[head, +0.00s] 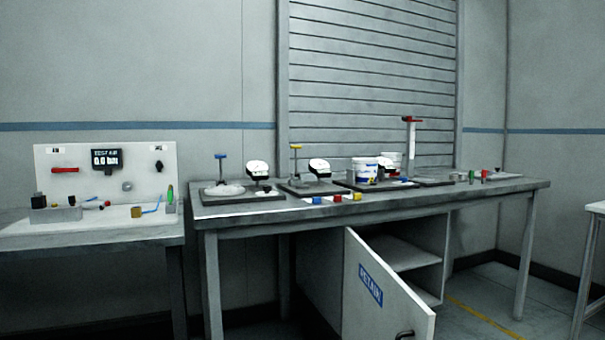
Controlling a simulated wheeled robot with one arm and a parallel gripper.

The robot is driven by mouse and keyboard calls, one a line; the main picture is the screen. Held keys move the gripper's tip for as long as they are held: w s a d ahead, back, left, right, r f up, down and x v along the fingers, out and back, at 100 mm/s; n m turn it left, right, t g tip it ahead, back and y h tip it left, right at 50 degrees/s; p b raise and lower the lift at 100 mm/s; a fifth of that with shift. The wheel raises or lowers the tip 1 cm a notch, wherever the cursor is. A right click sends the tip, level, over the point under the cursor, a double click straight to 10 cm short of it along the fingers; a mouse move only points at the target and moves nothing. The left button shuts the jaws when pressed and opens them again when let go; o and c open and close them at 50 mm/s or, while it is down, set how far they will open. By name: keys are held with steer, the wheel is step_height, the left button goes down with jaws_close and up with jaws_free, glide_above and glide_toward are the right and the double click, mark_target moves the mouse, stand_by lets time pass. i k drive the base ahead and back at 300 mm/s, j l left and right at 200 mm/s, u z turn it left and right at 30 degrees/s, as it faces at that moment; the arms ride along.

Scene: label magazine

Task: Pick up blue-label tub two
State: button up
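I cannot tell which tub is number two. My gripper is not in view.
Scales with white dials (319,167) stand left of the tubs. A red-topped post (411,140) stands to their right. Small red, blue and yellow blocks (337,198) lie along the front edge. A cabinet door (386,290) hangs open below the bench.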

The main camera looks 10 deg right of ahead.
mark_target(366, 169)
steer(key=i+l, duration=0.15)
steer(key=l, duration=0.25)
steer(key=i+l+u, duration=0.15)
steer(key=l, duration=0.3)
steer(key=i+l, duration=0.15)
steer(key=l, duration=0.3)
steer(key=i+l+u, duration=0.15)
steer(key=l, duration=0.25)
steer(key=i+l, duration=0.1)
steer(key=l, duration=0.35)
steer(key=i+l+u, duration=0.1)
steer(key=l, duration=0.35)
